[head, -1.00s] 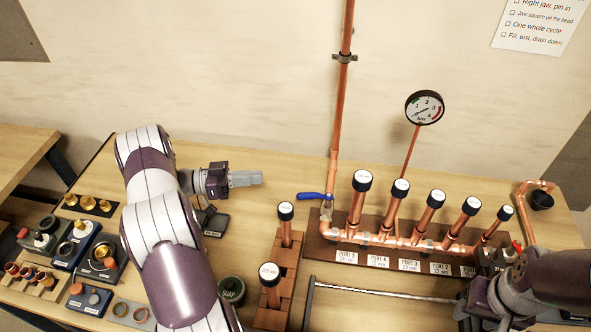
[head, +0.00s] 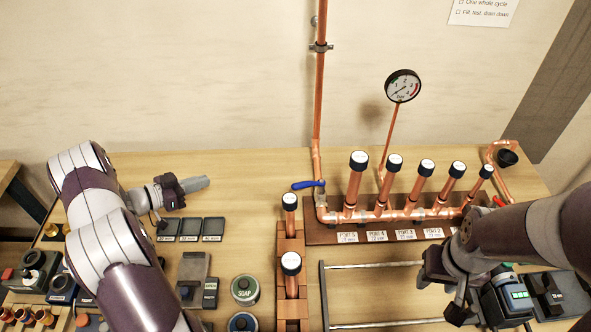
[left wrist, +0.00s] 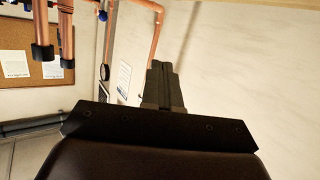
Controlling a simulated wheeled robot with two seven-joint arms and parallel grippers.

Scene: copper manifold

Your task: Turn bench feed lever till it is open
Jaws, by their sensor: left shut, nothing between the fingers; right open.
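The blue feed lever (head: 307,184) sits at the foot of the tall copper riser (head: 319,100), at the left end of the manifold. Its handle points left, across the pipe line. My left gripper (head: 197,183) is shut and empty, to the left of the lever and clearly apart from it, fingers pointing right. In the left wrist view its closed fingers (left wrist: 163,84) point at bare wall; I cannot make out the lever there for certain. My right gripper (head: 455,298) is low at the right, in front of the manifold, open and partly hidden by its own arm.
The manifold board (head: 345,236) carries several capped copper stubs. A pressure gauge (head: 403,86) stands behind. A wooden block rack (head: 291,247) with capped tubes is in front of the lever. Dark trays (head: 190,228) lie below my left gripper. A metal rail frame (head: 375,264) lies in front.

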